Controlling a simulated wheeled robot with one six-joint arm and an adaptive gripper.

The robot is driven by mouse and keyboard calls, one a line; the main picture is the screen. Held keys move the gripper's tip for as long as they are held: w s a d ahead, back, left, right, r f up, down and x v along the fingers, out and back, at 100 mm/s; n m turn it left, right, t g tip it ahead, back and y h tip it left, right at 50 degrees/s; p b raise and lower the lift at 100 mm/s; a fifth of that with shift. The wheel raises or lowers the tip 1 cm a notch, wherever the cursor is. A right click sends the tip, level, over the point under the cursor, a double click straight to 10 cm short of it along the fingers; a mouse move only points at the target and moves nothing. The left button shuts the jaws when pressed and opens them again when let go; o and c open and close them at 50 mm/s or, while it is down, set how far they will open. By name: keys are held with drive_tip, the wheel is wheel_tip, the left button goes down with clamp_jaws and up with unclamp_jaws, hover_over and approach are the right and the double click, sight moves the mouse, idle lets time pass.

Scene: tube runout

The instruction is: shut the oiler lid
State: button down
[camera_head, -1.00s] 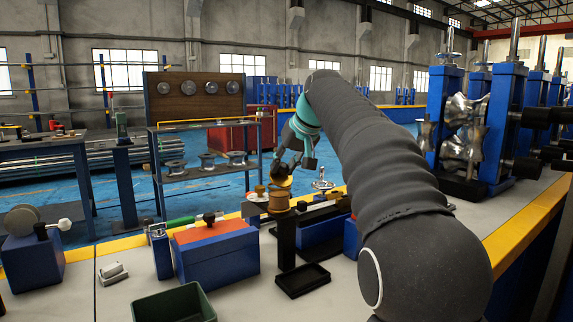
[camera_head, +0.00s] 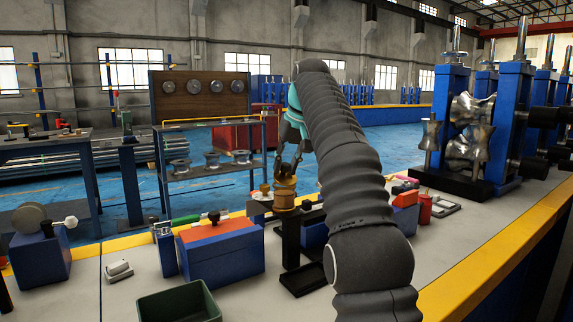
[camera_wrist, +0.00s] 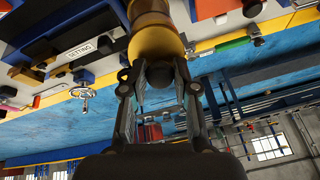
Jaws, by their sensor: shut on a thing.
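The brass oiler (camera_head: 284,201) stands on a dark post on the bench in the head view. Its yellow-brass lid (camera_head: 286,182) sits over the top of the body; whether it is fully seated is too small to tell. My gripper (camera_head: 287,171) is directly above, fingers pointing down and touching the lid. In the wrist view the yellow lid (camera_wrist: 156,43) is beyond the fingertips, and my gripper (camera_wrist: 158,80) is closed around a dark round knob (camera_wrist: 160,73) at the lid. The hinge is hidden.
A smaller brass piece (camera_head: 265,189) stands just left of the oiler. A blue box with an orange top (camera_head: 220,250) and a green bin (camera_head: 180,305) are in front left. Blue roller stands (camera_head: 505,120) rise at the right. A red can (camera_head: 425,209) stands right of my arm.

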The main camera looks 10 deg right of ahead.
idle(0.4)
drive_tip(key=c, duration=0.9)
unclamp_jaws()
drive_tip(key=shift+f, duration=0.1)
drive_tip(key=shift+o, duration=0.2)
drive_tip(key=shift+s+d+r, duration=0.15)
drive_tip(key=shift+s+r, duration=0.05)
drive_tip(key=shift+r, duration=0.4)
drive_tip(key=s+d, duration=0.5)
drive_tip(key=s, duration=0.5)
drive_tip(key=shift+s+d, duration=0.2)
drive_tip(key=shift+s, duration=0.15)
